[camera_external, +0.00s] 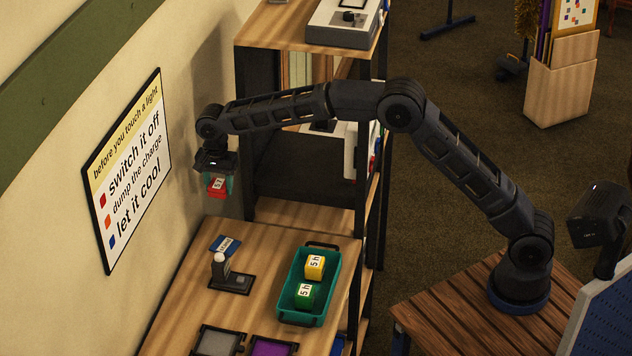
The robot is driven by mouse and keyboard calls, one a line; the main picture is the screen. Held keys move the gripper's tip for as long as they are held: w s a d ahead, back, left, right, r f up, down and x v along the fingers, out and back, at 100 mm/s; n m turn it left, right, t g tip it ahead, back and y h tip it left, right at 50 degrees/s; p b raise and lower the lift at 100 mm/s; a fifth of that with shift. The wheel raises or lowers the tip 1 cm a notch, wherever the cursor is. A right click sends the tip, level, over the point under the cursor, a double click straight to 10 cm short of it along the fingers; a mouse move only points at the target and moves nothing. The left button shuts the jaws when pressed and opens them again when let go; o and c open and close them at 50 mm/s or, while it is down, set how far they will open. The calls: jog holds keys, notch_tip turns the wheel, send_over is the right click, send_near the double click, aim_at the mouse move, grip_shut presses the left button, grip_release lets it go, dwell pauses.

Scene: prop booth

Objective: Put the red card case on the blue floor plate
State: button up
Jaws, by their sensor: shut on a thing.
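The red card case (216,188), a small block with a white marked label, hangs in my gripper (217,178). My gripper points down and is shut on it, high above the far left part of the wooden table and close to the wall. A blue piece (338,345) also shows at the bottom edge, mostly cut off.
A green tray (288,305) holds a yellow case (315,267) and a green case (305,295). A dark stand with a pale knob (219,264) is beside the small blue plate. Grey (218,343) and purple (270,347) framed plates lie in front. A shelf (300,216) stands behind.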

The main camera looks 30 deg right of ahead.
aim_at(225, 245)
jog(key=shift+w+d+f, duration=0.15)
jog(key=shift+w+f, duration=0.1)
jog(key=shift+f, duration=0.1)
notch_tip(225, 245, down, 19)
jog(key=shift+f, duration=0.2)
jog(key=shift+f, duration=0.1)
jog(key=o, duration=0.9)
jog(key=shift+o, duration=0.2)
notch_tip(225, 245, up, 12)
dwell(0.5)
